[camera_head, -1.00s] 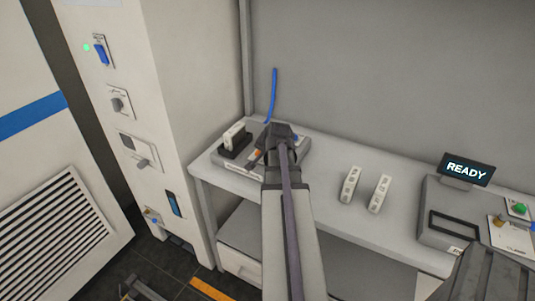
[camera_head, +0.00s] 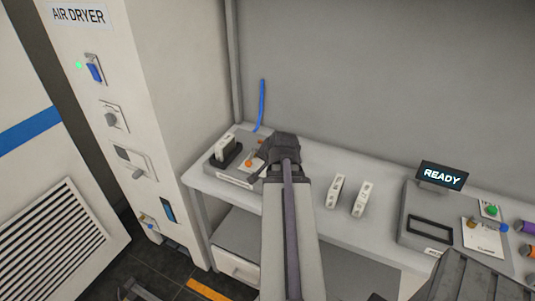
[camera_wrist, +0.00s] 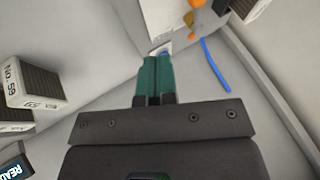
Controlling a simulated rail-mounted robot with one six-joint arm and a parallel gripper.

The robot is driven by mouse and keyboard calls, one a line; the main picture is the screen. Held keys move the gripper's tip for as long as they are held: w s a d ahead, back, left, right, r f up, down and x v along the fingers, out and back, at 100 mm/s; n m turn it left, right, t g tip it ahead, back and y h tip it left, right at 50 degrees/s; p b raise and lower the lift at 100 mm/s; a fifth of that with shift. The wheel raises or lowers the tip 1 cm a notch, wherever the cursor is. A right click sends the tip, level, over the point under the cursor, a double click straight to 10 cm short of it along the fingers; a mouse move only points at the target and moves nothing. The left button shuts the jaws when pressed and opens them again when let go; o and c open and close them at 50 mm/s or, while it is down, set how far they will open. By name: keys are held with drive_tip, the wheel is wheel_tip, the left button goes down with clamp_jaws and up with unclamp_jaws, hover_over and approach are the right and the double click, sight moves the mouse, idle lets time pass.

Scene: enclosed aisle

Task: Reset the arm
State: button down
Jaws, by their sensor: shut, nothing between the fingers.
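My arm reaches over the grey-white bench (camera_head: 385,235) in the head view, its wrist end beside a grey device at the bench's left end. In the wrist view my gripper (camera_wrist: 155,62) shows teal fingers pressed together, shut and empty. In the head view the fingers are hidden behind my wrist. The grey device (camera_head: 240,176) carries a pale block in a black holder (camera_head: 226,152) and an orange button. A blue cable (camera_head: 261,104) rises behind it and also shows in the wrist view (camera_wrist: 215,63).
Two pale blocks (camera_head: 337,190) (camera_head: 363,198) lie right of my arm. Farther right stands a device with a READY display (camera_head: 441,176). An air dryer cabinet (camera_head: 170,110) with switches stands at left. The wall behind the bench is bare.

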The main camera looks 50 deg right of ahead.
drive_tip(key=shift+s+a+r, duration=0.15)
drive_tip(key=shift+a+r, duration=0.05)
drive_tip(key=shift+r, duration=0.15)
